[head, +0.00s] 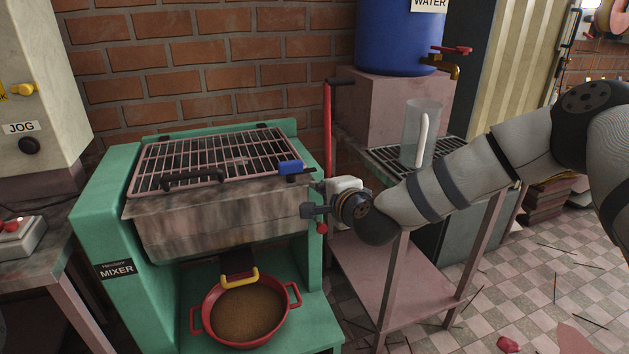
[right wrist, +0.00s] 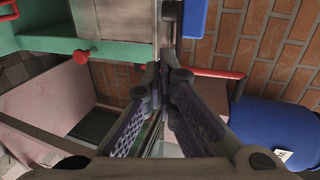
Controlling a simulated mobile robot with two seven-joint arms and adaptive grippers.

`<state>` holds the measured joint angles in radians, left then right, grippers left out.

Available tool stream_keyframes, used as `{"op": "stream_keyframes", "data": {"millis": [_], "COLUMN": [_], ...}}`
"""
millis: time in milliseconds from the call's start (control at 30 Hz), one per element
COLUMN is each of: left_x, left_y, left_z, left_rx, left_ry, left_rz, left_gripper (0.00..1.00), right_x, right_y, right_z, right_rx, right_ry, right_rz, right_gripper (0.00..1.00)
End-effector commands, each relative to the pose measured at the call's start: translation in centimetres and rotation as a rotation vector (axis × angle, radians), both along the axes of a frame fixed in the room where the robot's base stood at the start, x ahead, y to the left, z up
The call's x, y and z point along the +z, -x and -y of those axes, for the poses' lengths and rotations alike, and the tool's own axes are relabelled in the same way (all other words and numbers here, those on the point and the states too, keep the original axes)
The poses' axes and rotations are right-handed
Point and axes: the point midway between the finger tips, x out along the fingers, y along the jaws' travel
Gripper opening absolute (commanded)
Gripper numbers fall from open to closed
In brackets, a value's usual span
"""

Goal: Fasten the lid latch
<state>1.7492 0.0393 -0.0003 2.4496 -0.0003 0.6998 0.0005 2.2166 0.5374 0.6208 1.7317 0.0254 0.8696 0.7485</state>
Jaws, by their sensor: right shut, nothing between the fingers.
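The mixer (head: 190,235) is a green frame with a grimy metal trough. A barred lid (head: 215,158) lies over the trough. The blue latch (head: 290,167) sits at the lid's front right corner; it also shows at the top of the right wrist view (right wrist: 195,18). My right gripper (head: 306,210) is shut and empty, by the trough's right end, a little below and to the right of the latch. In the right wrist view its fingertips (right wrist: 164,72) are together just below the latch. I cannot tell whether they touch the trough. My left gripper is not in view.
A red pan (head: 205,318) of brown material stands under the mixer's spout. A red lever (head: 327,130) rises behind my right gripper. A clear jug (head: 418,135) stands on a grate below the blue water barrel (head: 400,40). A red knob (head: 321,229) is just below the gripper.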

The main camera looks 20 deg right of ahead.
Motion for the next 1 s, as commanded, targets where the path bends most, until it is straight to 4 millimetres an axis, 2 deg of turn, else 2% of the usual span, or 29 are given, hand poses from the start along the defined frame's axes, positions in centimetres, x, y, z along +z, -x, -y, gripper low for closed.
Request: {"op": "stream_keyframes", "data": {"millis": [33, 200, 300, 1000], "left_x": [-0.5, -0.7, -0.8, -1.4], "left_y": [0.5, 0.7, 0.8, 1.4], "left_z": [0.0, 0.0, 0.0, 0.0], "left_rx": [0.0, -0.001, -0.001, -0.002], "left_ry": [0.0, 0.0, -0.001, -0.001], "left_rz": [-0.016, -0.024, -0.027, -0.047], "left_gripper": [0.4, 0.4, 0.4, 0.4], "right_x": [-0.9, -0.4, -0.3, -0.3], "right_y": [-0.9, -3.5, -4.3, -4.6], "right_z": [0.0, -0.1, -0.1, 0.5], "right_rx": [-0.001, -0.001, -0.001, 0.047], "right_ry": [0.0, 0.001, 0.001, -0.001], "right_rz": [-0.005, -0.001, -0.001, -0.002], "right_gripper": [0.0, 0.0, 0.0, 0.0]}}
